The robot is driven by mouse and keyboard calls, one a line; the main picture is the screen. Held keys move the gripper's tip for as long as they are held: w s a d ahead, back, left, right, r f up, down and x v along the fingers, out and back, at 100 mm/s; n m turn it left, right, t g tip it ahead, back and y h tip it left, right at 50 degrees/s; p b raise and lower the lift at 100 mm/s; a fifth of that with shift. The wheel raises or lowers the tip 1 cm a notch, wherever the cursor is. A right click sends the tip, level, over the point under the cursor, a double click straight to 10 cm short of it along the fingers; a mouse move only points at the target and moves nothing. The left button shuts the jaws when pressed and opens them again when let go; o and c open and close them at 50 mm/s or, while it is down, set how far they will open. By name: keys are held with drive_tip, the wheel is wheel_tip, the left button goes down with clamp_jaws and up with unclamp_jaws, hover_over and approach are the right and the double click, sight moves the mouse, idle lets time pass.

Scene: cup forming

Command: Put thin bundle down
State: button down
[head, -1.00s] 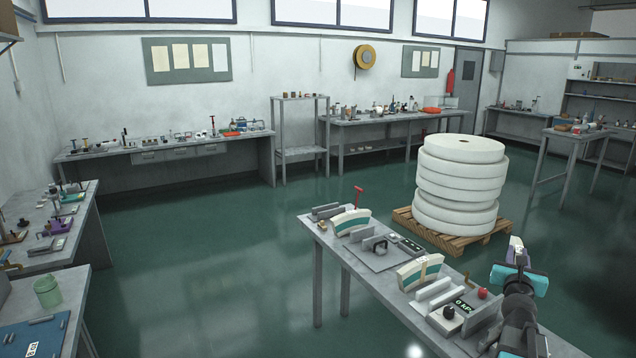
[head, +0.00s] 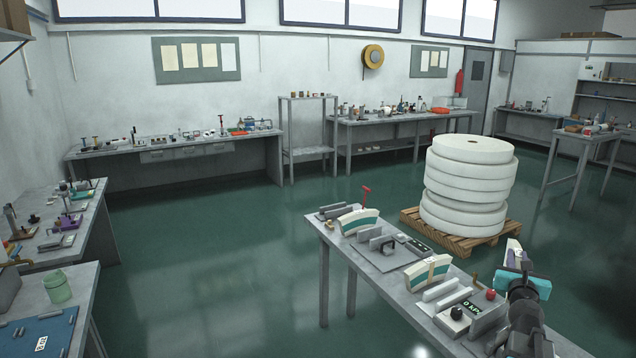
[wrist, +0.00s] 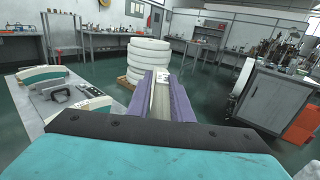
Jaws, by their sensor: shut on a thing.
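My gripper (head: 514,246) is at the right of the head view, raised above the right end of the near grey bench (head: 396,285). Its purple jaws (wrist: 178,100) are shut on a thin pale bundle (wrist: 160,92), which shows as a narrow strip between them in the wrist view. Most of the bundle is hidden by the jaws. Two thick curved cream-and-teal bundles lie on the bench: one at the far end (head: 359,221), one nearer (head: 428,269) with a tan band around it.
A grey plate with a black handle (head: 388,244), pale upright bars (head: 440,290), a box with a 0 kPa display (head: 470,309) and a red knob (head: 491,294) crowd the bench. White rolls (head: 468,185) stand on a pallet (head: 420,218) behind it. Green floor lies open to the left.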

drive_tip(key=w+a+f+n+t+y+b, duration=0.1)
drive_tip(key=a+f+n+y+b, duration=0.1)
drive_tip(key=a+f+n+y, duration=0.5)
drive_tip(key=w+a+f+n+t+y+b, duration=0.1)
drive_tip(key=w+a+f+y+b, duration=0.3)
drive_tip(key=a, duration=0.7)
drive_tip(key=s+a+f+n+g+y, duration=0.3)
drive_tip(key=s+a+y, duration=0.3)
drive_tip(key=a, duration=0.2)
drive_tip(key=s+a+f+n+g+y, duration=0.4)
drive_tip(key=s+a+f+n+y, duration=0.1)
drive_tip(key=a, duration=0.3)
drive_tip(key=shift+s+n+y+b, duration=0.3)
drive_tip(key=shift+s+y+b, duration=0.25)
drive_tip(key=shift+s, duration=0.25)
drive_tip(key=shift+a+r, duration=0.1)
drive_tip(key=a+r+p, duration=0.7)
drive_tip(key=r+p, duration=0.1)
drive_tip(key=p, duration=0.1)
drive_tip(key=shift+r, duration=0.4)
